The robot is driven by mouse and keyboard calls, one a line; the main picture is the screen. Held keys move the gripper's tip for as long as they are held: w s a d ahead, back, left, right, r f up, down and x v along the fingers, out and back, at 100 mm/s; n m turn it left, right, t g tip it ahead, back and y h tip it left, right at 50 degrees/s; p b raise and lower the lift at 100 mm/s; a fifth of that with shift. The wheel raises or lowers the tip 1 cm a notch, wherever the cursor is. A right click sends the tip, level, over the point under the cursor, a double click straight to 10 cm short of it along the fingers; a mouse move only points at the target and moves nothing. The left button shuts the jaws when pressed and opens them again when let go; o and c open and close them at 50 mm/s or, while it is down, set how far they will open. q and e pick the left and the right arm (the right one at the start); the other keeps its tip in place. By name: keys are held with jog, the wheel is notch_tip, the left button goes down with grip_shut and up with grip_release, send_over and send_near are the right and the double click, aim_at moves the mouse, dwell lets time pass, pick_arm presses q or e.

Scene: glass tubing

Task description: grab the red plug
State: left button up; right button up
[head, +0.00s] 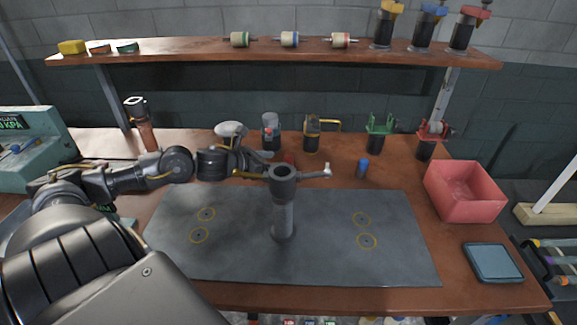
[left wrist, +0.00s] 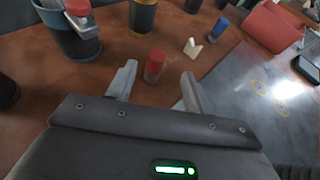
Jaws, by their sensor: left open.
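The red plug (left wrist: 154,66) is a small upright cylinder on the brown bench in the left wrist view. It lies between the two spread fingers of my left gripper (left wrist: 158,79), nearer the left finger in the picture, with no clear contact. In the head view the red plug (head: 289,158) shows only partly, behind the grey post and beside my left gripper (head: 265,165). My left gripper is open and empty. My right gripper is in neither view.
A grey post (head: 283,215) with a side arm stands on the dark mat (head: 330,265). A blue plug (head: 362,168) stands to the right. Dark holders, including a yellow-trimmed one (head: 312,135), line the back. A red bin (head: 464,192) is at the right.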

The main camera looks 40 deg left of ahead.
aim_at(287, 158)
pick_arm(q)
jog(key=x, duration=0.2)
jog(key=shift+w+f, duration=0.1)
jog(key=shift+w, duration=0.3)
jog(key=shift+w+d+f+p, duration=0.2)
jog(key=shift+w+p, duration=0.1)
jog(key=shift+w, duration=0.35)
jog(key=p+x, duration=0.1)
jog(key=x, duration=0.1)
jog(key=p+x, duration=0.1)
jog(key=x, duration=0.1)
jog(key=shift+w+a+f, duration=0.15)
jog(key=shift+w+f, duration=0.15)
jog(key=shift+f, duration=0.05)
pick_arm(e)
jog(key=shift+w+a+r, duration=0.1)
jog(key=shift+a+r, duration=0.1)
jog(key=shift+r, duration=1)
pick_arm(q)
jog(key=c, duration=1.1)
notch_tip(287, 158, up, 10)
jog(key=shift+s+b, duration=0.1)
jog(key=shift+b, duration=0.55)
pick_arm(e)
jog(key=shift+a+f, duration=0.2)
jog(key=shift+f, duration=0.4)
